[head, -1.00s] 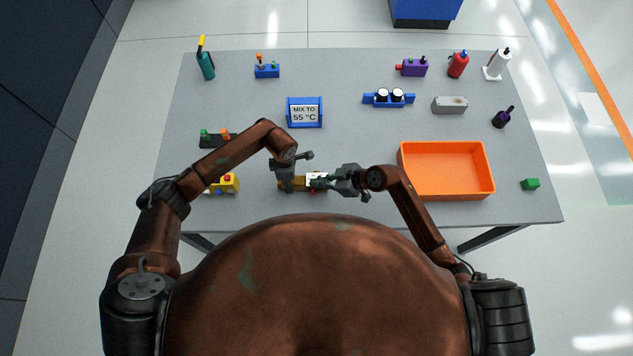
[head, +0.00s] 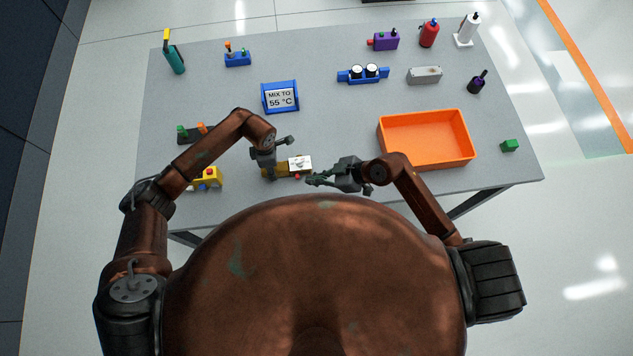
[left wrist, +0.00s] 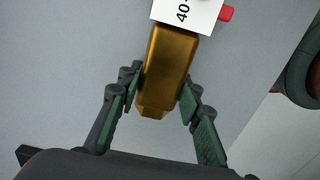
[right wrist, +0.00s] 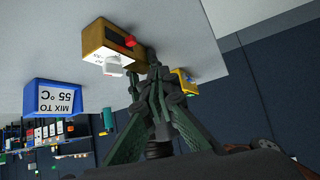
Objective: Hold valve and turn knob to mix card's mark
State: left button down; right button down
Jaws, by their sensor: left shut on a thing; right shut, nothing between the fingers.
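The brass valve (head: 283,172) lies on the table in front of me, with a white scale plate (head: 300,163) and a small red part. My left gripper (head: 268,172) is shut on the valve's body; the left wrist view shows a finger on each side of the brass (left wrist: 170,65). In the right wrist view the valve (right wrist: 95,38) shows a white knob (right wrist: 112,66) and a red cap (right wrist: 130,41). My right gripper (head: 311,180) is shut and empty, just right of the valve. The blue-framed mix card (head: 281,98) reads "MIX TO 55 °C". The knob's exact setting is unreadable.
An orange bin (head: 428,151) stands right of my right gripper. A yellow block with buttons (head: 206,178) and a black stand (head: 190,135) are near my left arm. A two-dial blue holder (head: 363,76), a grey box (head: 424,75) and bottles stand farther back.

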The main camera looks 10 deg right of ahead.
jog(key=c, duration=2.7)
grip_release()
jog(key=shift+s+d+r, duration=0.25)
jog(key=shift+s+r, duration=0.3)
jog(key=shift+s, duration=0.05)
jog(key=shift+s+d+r, duration=0.2)
jog(key=shift+s+r, duration=0.35)
jog(key=shift+s, duration=0.05)
jog(key=o, duration=0.3)
jog(key=shift+r+n, duration=0.1)
jog(key=shift+n, duration=0.4)
jog(key=o, duration=0.3)
jog(key=n, duration=0.1)
jog(key=w+n, duration=0.1)
jog(key=n, duration=0.1)
jog(key=shift+a+g, duration=0.3)
jog(key=shift+a, duration=0.05)
jog(key=shift+o, duration=0.3)
jog(key=shift+w+a+n, duration=0.15)
jog(key=shift+w+n, duration=0.1)
jog(key=shift+n, duration=0.75)
jog(key=m+g+h, duration=0.4)
jog(key=m+h, duration=0.1)
jog(key=m, duration=3)
send_near(300, 160)
jog(key=shift+n, duration=0.3)
jog(key=x, duration=0.8)
jog(key=shift+a+f, duration=0.1)
jog(key=shift+f, duration=0.15)
